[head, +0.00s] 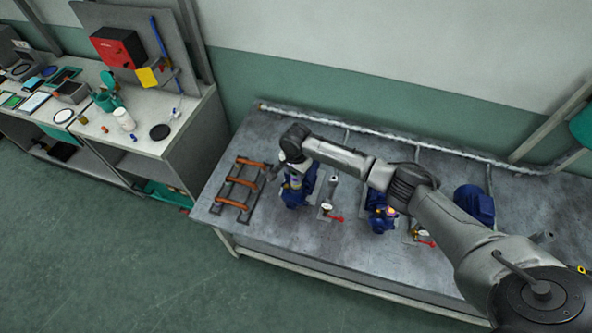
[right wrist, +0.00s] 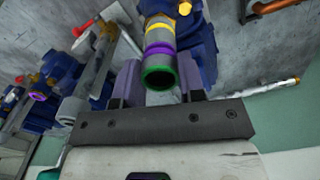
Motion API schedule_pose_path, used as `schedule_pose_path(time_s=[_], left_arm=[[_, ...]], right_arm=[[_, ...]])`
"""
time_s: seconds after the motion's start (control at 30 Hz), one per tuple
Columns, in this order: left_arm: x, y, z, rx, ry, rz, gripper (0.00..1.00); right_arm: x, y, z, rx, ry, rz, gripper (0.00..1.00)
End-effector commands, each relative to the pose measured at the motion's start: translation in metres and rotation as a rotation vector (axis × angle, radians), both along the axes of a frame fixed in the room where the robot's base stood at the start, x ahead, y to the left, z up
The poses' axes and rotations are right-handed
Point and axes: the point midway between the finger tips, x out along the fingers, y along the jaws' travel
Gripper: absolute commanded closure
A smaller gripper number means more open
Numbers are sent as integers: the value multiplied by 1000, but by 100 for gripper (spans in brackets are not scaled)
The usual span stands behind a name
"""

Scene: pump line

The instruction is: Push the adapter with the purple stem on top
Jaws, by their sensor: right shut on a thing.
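My right gripper (right wrist: 159,82) is shut on a grey cylindrical adapter (right wrist: 160,60) with a purple band, a yellow band above it and a green-rimmed open end facing the wrist camera. The adapter lines up with the blue pump (right wrist: 200,42) behind it; I cannot tell how far it is seated. In the head view the right gripper (head: 293,171) is over the leftmost blue pump (head: 298,195), and the adapter is mostly hidden there. Another blue pump (head: 380,213) stands farther right; a purple ring (right wrist: 38,95) shows on a pump at the left of the wrist view. My left gripper is not in view.
The grey bench (head: 270,250) also holds a rack with orange bars (head: 238,184), valves with red handles (head: 336,218) and a blue motor (head: 474,203). A pipe (head: 400,145) runs along the back. A cluttered side workbench (head: 150,137) stands left. The bench's front strip is clear.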

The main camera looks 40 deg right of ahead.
Motion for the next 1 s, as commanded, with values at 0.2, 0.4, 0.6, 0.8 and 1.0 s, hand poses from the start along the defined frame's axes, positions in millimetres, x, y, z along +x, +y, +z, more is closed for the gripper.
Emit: schedule_pose_path(time_s=[0.2, 0.4, 0.6, 0.8, 1.0], left_arm=[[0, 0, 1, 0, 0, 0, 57], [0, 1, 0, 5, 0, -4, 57], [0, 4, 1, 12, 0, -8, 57], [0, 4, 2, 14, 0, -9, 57], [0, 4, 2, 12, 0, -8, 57]], right_arm=[[0, 0, -1, 0, 1, 0, 88], [0, 0, -2, 0, 1, 0, 88], [0, 0, -2, 0, 1, -1, 88], [0, 0, -3, 0, 1, 0, 51], [0, 0, -3, 0, 1, 0, 34]])
